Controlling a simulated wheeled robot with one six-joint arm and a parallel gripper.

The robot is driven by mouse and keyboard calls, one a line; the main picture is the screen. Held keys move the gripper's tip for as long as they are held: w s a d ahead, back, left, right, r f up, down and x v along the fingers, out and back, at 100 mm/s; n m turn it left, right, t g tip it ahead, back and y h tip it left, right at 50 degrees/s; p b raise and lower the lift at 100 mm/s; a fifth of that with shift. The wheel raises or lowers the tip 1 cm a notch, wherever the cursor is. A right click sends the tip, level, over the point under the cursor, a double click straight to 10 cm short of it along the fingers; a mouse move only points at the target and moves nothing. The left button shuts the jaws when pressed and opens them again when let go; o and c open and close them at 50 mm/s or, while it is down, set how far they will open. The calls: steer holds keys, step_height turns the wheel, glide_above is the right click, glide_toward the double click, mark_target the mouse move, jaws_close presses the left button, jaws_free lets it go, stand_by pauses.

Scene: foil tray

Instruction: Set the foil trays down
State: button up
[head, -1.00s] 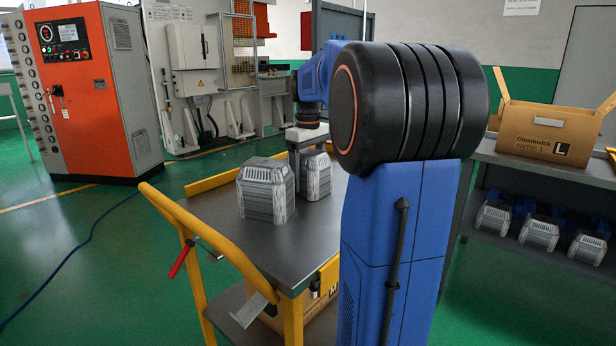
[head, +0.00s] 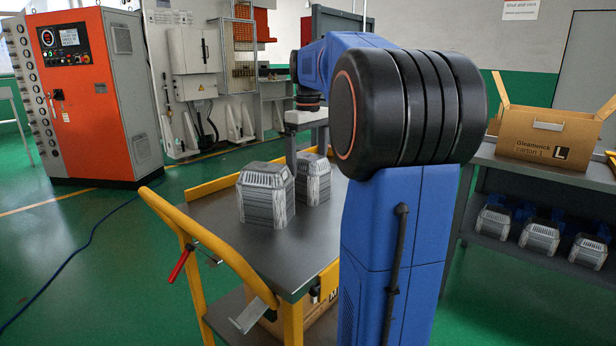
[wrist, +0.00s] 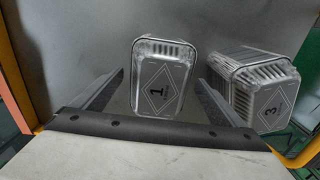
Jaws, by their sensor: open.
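Two silver foil tray stacks stand on the cart's grey top (head: 270,260). The nearer stack (head: 266,197) is on the left in the head view. The other stack (head: 314,180) is just behind it to the right. In the wrist view a stack labelled 1 (wrist: 160,85) lies between my open fingers, apart from both. A stack labelled 3 (wrist: 262,95) is to the right, outside the right finger. My gripper (head: 300,150) is above the rear stack, empty; its far finger is hidden in the head view. It also shows in the wrist view (wrist: 157,76).
The cart has a yellow frame and handle (head: 215,245). A Gleamwick carton (head: 548,138) stands open on a grey bench to the right, with several silver and blue items on its lower shelf (head: 538,236). The cart top in front of the stacks is clear.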

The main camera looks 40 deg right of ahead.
step_height(320, 180, up, 6)
steer(key=shift+r, duration=0.15)
steer(key=shift+s, duration=0.1)
stand_by(0.6)
